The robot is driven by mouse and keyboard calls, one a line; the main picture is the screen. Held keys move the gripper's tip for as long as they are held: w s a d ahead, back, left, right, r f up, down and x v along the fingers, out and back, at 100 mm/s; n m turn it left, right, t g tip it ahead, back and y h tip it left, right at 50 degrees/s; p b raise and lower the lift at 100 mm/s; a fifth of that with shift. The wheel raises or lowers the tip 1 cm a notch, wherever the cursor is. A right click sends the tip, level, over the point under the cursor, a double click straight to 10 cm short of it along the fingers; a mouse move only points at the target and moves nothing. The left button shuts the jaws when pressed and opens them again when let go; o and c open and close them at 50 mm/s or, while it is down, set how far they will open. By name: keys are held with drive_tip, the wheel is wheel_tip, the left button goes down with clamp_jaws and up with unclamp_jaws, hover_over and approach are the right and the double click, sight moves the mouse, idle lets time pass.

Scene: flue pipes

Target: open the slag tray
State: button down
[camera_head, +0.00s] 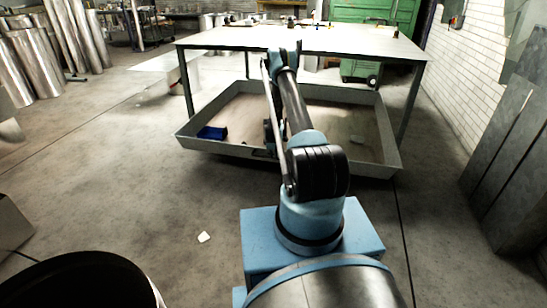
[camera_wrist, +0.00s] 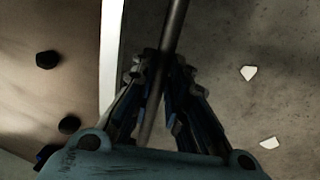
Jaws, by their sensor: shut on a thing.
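The slag tray (camera_head: 220,149) is a wide, shallow, grey-walled tray with a brownish floor, low under the table. Its front wall stands out ahead of the table's front legs. In the wrist view its pale rim (camera_wrist: 111,60) runs just left of my fingers. My gripper (camera_wrist: 162,68) is shut on a thin round handle bar (camera_wrist: 175,25) alongside the tray's front wall, on the outer side. In the head view my arm hides part of the tray, and the gripper at its front wall is mostly hidden.
The table (camera_head: 330,40) stands over the tray. A blue object (camera_head: 212,132) lies in the tray, and dark lumps (camera_wrist: 47,59) show there. Pale scraps (camera_wrist: 249,73) lie on the floor. Grey panels (camera_head: 510,150) lean at right. Floor left of the tray is mostly clear.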

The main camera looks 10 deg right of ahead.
drive_tip(key=shift+s, duration=0.4)
drive_tip(key=c, duration=1.6)
unclamp_jaws()
drive_tip(key=shift+o, duration=0.2)
drive_tip(key=shift+a, duration=0.1)
wheel_tip(320, 180, up, 12)
drive_tip(key=s, duration=0.2)
drive_tip(key=shift+a+f, duration=0.2)
drive_tip(key=shift+a, duration=0.25)
